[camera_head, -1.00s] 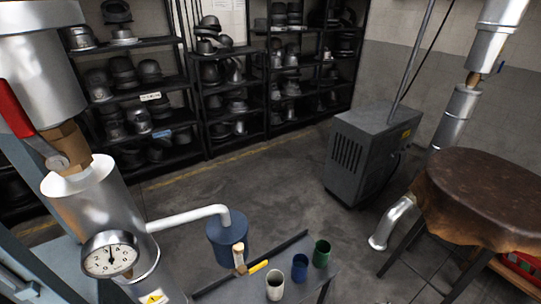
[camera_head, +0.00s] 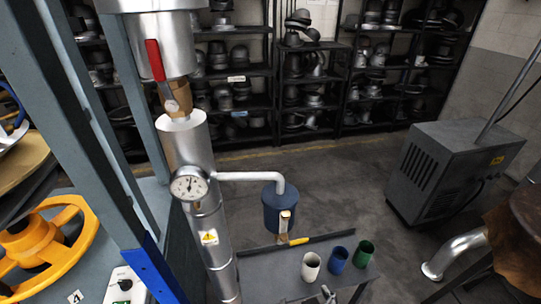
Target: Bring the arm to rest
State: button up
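Neither my arm nor my gripper can be made out in the head view. The press side shows a silver vertical pipe (camera_head: 205,235) with a round dial gauge (camera_head: 189,184) and a red lever (camera_head: 155,60) above it. A white side pipe (camera_head: 245,176) runs from it to a dark blue pot (camera_head: 278,212). A small metal part (camera_head: 328,294) shows at the bottom edge; I cannot tell what it belongs to.
A small grey table (camera_head: 262,288) holds a white cup (camera_head: 311,266), a blue cup (camera_head: 337,259) and a green cup (camera_head: 363,253). A yellow handwheel (camera_head: 70,232) is lower left, a grey cabinet (camera_head: 450,172) right. Hat shelves (camera_head: 325,80) line the back. Floor between is clear.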

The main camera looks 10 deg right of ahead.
jog(key=s+a+r+t+y+p, duration=0.1)
jog(key=s+a+r+t+p, duration=0.15)
jog(key=a+r, duration=1.1)
notch_tip(320, 180, up, 30)
jog(key=p, duration=3.1)
jog(key=shift+a+f+m+t, duration=0.15)
jog(key=shift+a+m+t, duration=0.2)
jog(key=shift+a+m, duration=0.05)
jog(key=shift+w, duration=0.1)
